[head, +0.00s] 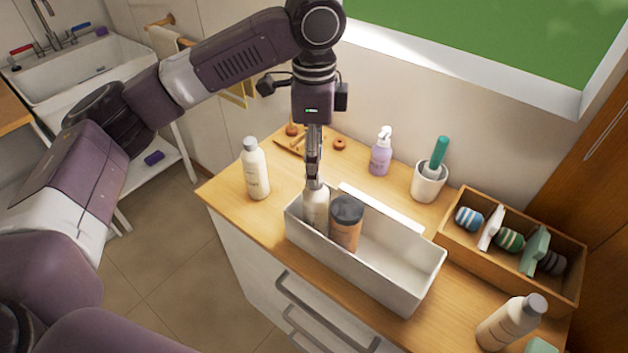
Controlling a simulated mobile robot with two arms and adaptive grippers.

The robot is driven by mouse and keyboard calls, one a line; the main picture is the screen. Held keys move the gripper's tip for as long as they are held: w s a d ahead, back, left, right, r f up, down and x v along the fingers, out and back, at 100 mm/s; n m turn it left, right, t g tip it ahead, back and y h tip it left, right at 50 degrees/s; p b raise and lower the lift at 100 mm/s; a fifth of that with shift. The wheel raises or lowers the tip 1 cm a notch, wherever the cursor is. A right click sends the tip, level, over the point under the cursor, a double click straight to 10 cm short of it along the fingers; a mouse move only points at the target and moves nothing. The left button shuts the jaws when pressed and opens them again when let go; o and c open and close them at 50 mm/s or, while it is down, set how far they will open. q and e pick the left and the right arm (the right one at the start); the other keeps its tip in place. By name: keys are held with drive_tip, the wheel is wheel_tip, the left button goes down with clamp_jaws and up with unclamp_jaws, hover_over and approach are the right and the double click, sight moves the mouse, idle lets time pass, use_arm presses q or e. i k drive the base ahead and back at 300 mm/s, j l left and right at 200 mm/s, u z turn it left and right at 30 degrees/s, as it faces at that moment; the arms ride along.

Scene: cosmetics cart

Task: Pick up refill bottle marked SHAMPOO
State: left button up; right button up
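Three pale refill bottles with small dark labels are in the head view, and the lettering is too small for me to read. One bottle (255,172) stands at the left end of the wooden top. One bottle (316,210) stands in the left end of the white bin. The third bottle (508,322), with a grey cap, is at the lower right. My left gripper (314,178) points straight down at the top of the bottle in the bin and hides its cap. I see its fingers edge-on, so their gap does not show. My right gripper is out of view.
A dark-capped brown jar (346,226) stands close beside the bottle in the white bin (425,275). Behind are a lilac pump bottle (381,157) and a white cup (428,186) with a green-handled brush. A wooden box (515,275) with rolled items is at right.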

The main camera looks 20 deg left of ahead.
sight(520, 316)
drive_tip(key=z, duration=1.15)
